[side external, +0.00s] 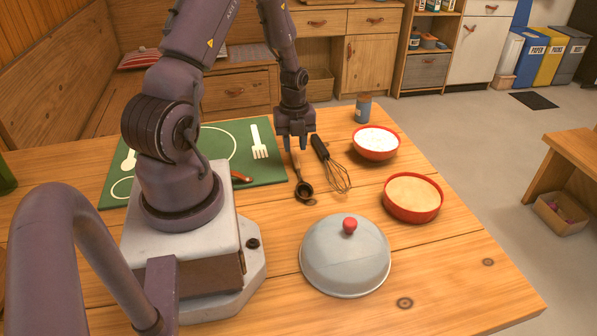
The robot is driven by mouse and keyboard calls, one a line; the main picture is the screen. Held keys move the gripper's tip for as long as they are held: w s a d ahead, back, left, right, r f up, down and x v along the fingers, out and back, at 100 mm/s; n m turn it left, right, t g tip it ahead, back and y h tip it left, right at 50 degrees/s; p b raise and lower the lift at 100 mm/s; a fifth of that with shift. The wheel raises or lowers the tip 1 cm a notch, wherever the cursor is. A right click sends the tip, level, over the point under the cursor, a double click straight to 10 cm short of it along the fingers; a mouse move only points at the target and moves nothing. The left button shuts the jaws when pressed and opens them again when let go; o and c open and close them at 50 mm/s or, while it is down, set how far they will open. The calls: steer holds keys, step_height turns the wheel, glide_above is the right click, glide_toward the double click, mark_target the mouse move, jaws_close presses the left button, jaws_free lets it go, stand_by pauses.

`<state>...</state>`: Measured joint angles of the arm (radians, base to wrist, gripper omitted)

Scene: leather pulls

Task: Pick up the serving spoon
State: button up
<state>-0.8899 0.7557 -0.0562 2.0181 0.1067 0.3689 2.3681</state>
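The serving spoon (304,191) is dark, with a small round bowl towards the front and a thin brownish handle running back. It lies on the wooden table (445,270), left of the whisk. My gripper (296,147) points down over the back end of the handle. Its two fingers look apart, one on each side of the handle line. The handle's far end is hidden by the fingers, and I cannot tell whether they touch it.
A whisk (336,172) with a black handle lies close on the right. Two red bowls (412,199) (376,143) stand further right, a grey dome lid (345,262) in front. A green mat (270,171) lies left; a small jar (363,108) stands behind.

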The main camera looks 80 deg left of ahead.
mark_target(296, 161)
steer(key=f, duration=0.5)
steer(key=shift+w+d, duration=0.1)
steer(key=shift+d, duration=0.2)
steer(key=shift+r, duration=0.1)
jaws_close()
steer(key=shift+r, duration=0.1)
step_height(296, 161, up, 10)
